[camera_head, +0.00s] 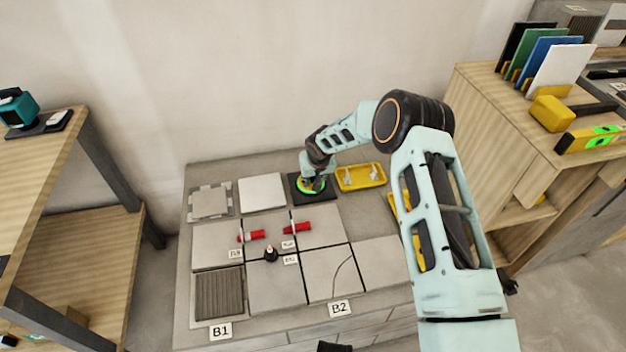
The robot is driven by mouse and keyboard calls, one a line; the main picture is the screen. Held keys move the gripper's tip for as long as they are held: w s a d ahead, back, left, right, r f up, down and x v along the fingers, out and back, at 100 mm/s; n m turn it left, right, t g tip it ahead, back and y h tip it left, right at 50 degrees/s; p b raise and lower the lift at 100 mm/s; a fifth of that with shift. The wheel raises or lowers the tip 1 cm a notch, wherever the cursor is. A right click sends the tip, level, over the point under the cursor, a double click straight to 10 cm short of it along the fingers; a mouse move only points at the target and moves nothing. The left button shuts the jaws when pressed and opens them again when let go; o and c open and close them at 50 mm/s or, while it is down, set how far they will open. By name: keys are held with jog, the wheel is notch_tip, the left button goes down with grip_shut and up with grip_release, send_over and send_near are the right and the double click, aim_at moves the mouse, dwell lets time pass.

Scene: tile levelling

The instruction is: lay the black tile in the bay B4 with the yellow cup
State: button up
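A black tile (327,194) lies flat in the back row of the grey tiled bench, right of a pale tile. A round yellow and green cup (311,189) sits on its top. My gripper (313,180) is directly over the cup and reaches down to it; its fingers are too small and covered to tell whether they are closed on it. The label for bay B4 cannot be read for certain; small labels stand near the middle, and B1 (220,331) and B2 (340,308) are legible at the front.
Two red-handled tools (252,235) (297,227) and a small black knob (271,254) stand up from the tiles. A yellow tray (361,178) is beside the black tile. Coloured sheets (547,65) stand on the right cabinet. A wooden shelf (60,220) is at left.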

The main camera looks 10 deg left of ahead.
jog(key=shift+o, duration=0.5)
jog(key=v, duration=1.2)
jog(key=shift+d, duration=0.1)
